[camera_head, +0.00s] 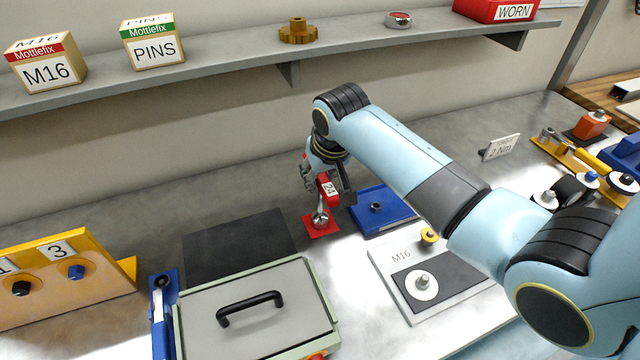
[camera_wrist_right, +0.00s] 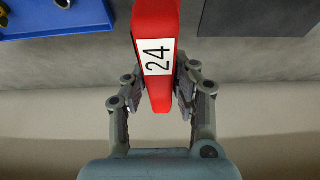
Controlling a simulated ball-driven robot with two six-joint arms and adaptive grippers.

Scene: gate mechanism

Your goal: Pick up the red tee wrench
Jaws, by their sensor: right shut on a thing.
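The red tee wrench (camera_head: 327,187), with a white label reading 24, stands above a small red pad (camera_head: 320,228) on the bench. In the right wrist view its red bar (camera_wrist_right: 156,32) lies between the two fingers. My right gripper (camera_wrist_right: 157,88) is shut on the red tee wrench, with a finger on each side of the bar. In the head view my right gripper (camera_head: 325,180) comes down on it from above, partly hidden by the wrist. I cannot tell whether the wrench's lower end touches the pad. My left gripper is not in view.
A blue tray (camera_head: 396,219) is close on the right of the wrench. A dark mat (camera_head: 238,247) and a grey box with a black handle (camera_head: 250,309) are to the left and front. The M16 plate (camera_head: 446,290) lies front right. A shelf (camera_head: 230,66) runs along the wall behind.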

